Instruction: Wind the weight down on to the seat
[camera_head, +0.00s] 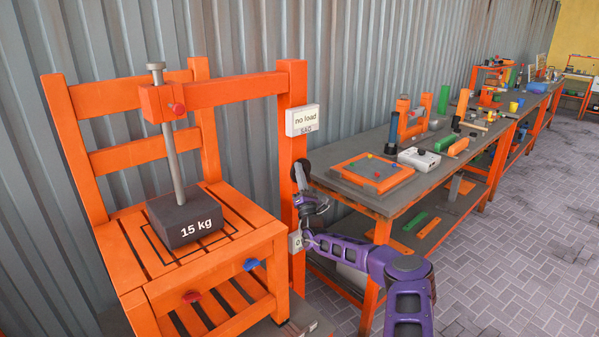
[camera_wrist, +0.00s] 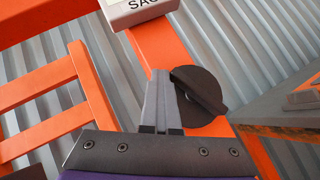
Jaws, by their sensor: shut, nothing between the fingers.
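The dark weight (camera_head: 186,216), marked "15 kg", is at the lower end of a grey rod (camera_head: 172,150) that passes through an orange overhead arm. It is over the slatted orange seat (camera_head: 130,248), within a black square outline; any gap beneath is too small to tell. A display (camera_head: 303,120) on the orange post reads "no load". A black round wheel (camera_head: 302,172) is on the post below it; it also shows in the wrist view (camera_wrist: 206,88). My gripper (camera_head: 300,192) is shut and empty. Its fingers (camera_wrist: 160,76) are just left of the wheel in the wrist view; contact is unclear.
A workbench (camera_head: 438,170) stands to the right, holding an orange-framed board (camera_head: 372,174), a white box (camera_head: 419,158) and several tools. A small white box (camera_head: 295,241) is low on the post. Red and blue knobs are on the chair front. Paved floor is free at right.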

